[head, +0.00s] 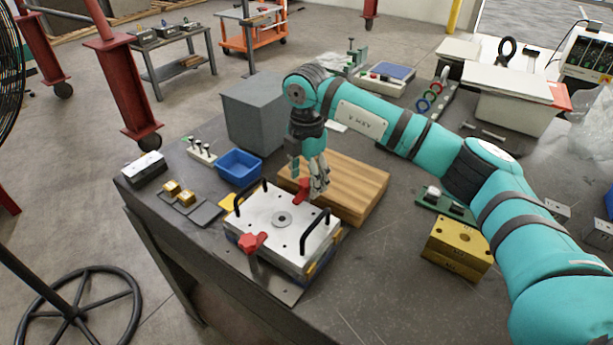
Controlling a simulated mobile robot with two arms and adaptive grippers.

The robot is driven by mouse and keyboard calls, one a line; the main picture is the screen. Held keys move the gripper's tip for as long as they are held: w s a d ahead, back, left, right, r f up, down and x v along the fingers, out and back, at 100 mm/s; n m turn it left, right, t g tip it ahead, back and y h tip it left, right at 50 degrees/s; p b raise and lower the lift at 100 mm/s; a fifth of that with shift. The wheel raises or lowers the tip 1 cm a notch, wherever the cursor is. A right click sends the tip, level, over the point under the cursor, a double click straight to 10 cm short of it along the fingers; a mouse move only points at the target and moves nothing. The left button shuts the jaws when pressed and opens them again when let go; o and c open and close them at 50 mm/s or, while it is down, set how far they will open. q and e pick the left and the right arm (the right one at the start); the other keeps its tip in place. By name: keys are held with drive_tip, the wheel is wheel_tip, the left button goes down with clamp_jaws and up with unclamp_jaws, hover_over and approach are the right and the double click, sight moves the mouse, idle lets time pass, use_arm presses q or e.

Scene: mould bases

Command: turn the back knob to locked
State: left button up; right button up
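The mould base (262,221) is a pale metal block with black handles and a round hole in its top plate, lying on the dark table. The back knob (301,190) is red and sits at the plate's far edge. A second red knob (251,243) is at the near edge. My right gripper (314,188) points down at the back knob, its fingers right beside it and partly covering it. I cannot tell whether the fingers touch the knob or how far they are closed. My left gripper is not in view.
A wooden board (352,190) lies behind the mould base. A blue bin (239,168) and a grey box (255,108) stand behind and to the left. A yellow block (456,248) is to the right, with bare table between it and the mould base.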

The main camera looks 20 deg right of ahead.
sight(306, 181)
wheel_tip(306, 181, up, 12)
idle(0.6)
